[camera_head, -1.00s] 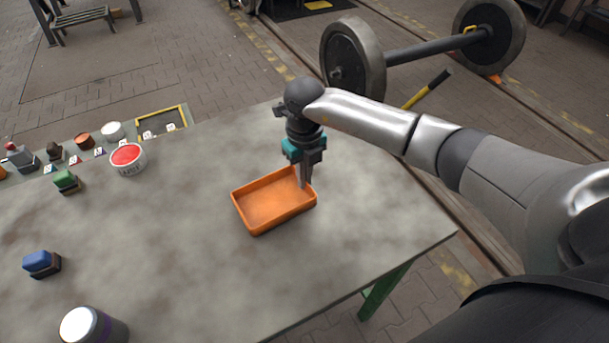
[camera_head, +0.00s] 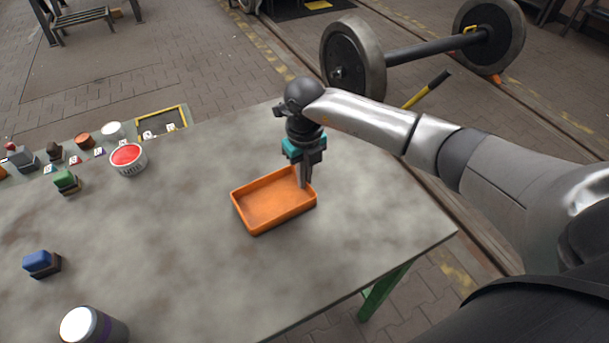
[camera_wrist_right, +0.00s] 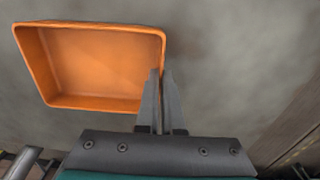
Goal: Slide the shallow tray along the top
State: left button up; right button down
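The shallow tray (camera_head: 273,203) is orange, rectangular and empty. It lies flat on the grey table top, right of the middle. My right gripper (camera_head: 304,184) points down at the tray's right end. In the right wrist view, its two fingers (camera_wrist_right: 161,72) are close together with the tray's side wall between their tips, one finger on the inner side and one on the outer. The tray also fills the upper left of that view (camera_wrist_right: 100,62). The exact contact at the wall is small and hard to see. My left gripper is not in view.
On the table (camera_head: 180,270), a red-topped round tin (camera_head: 128,159), a green block (camera_head: 66,181), a blue block (camera_head: 41,263) and a white-topped can (camera_head: 92,325) stand to the left. The table's right edge is near; a wheelset (camera_head: 420,52) stands beyond it. The top around the tray is clear.

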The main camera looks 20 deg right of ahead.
jog(key=shift+s+r+p, duration=0.1)
jog(key=shift+s+p, duration=1)
jog(key=shift+s, duration=0.15)
jog(key=shift+s+p, duration=1.6)
jog(key=shift+s, duration=0.65)
jog(key=shift+s+p, duration=1.7)
jog(key=shift+s, duration=1.25)
jog(key=shift+s+a+p, duration=0.1)
jog(key=shift+s+p, duration=0.5)
jog(key=shift+s, duration=0.75)
jog(key=c, duration=1)
grip_release()
